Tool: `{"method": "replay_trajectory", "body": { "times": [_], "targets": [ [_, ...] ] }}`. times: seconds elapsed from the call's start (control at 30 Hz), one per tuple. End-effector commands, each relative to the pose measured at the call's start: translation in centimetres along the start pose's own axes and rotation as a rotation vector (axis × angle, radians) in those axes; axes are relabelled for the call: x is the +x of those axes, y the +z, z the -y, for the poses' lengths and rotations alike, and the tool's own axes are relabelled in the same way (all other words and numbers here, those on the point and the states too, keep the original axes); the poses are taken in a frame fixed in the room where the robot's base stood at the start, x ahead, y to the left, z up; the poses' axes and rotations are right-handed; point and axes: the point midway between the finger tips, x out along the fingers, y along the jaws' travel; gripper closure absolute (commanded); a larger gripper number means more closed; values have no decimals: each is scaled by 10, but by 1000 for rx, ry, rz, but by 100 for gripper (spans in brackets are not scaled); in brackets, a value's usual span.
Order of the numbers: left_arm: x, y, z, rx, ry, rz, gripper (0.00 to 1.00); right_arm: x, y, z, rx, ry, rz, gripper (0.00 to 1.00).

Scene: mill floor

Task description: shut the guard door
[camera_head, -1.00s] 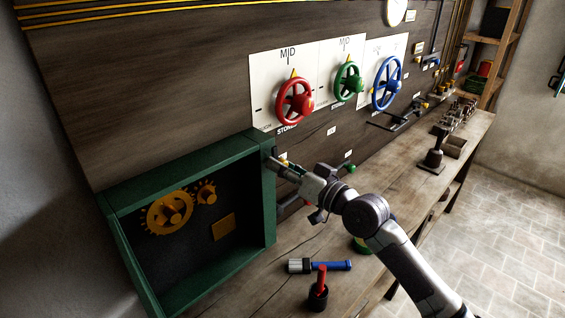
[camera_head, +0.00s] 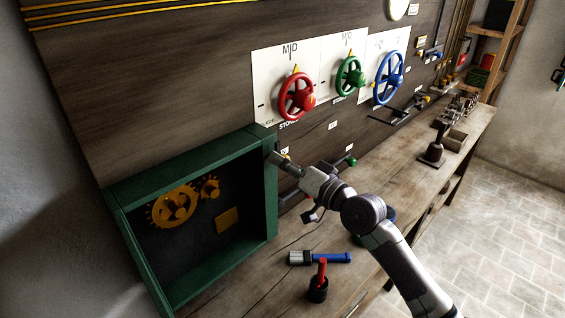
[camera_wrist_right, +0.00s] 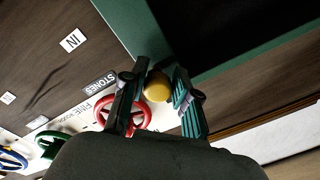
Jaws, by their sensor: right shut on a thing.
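The guard is a green frame (camera_head: 184,184) around a dark recess with yellow gears (camera_head: 176,205), and the inside shows openly. The green upright (camera_head: 269,190) at its right side may be the door seen edge-on; I cannot tell for sure. My right gripper (camera_head: 277,158) is at the top of that upright. In the right wrist view a yellow knob (camera_wrist_right: 157,86) sits between the fingers, which are shut on it, beside a green edge (camera_wrist_right: 137,28). My left gripper is not in view.
Red (camera_head: 297,97), green (camera_head: 350,77) and blue (camera_head: 388,78) handwheels are on the wall to the right.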

Motion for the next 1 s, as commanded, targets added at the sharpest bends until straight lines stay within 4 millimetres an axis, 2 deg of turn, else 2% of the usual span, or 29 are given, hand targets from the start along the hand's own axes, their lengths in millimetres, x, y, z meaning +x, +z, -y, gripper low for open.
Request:
{"method": "replay_trajectory", "body": {
  "times": [0.03, 0.1, 0.13, 0.27, 0.57, 0.67, 0.77, 1.0],
  "targets": [
    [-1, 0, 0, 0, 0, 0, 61, 0, -10, 4, -2, -8, -22, 100],
    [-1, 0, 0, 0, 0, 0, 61, 0, -10, 4, -3, -8, -22, 100],
    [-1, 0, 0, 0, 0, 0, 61, 0, -11, 4, -3, -8, -22, 67],
    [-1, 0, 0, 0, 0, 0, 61, 0, -10, 4, -4, -7, -19, 46],
    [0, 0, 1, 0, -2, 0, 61, -1, -5, 2, -3, -3, -11, 46],
    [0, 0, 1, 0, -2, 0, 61, -8, -4, 1, -3, -2, -10, 46],
    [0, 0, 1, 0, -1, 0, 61, -22, -4, 0, -4, -1, -9, 46],
    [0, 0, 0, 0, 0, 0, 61, -74, -4, -1, -5, 0, -10, 46]
  ]
}}
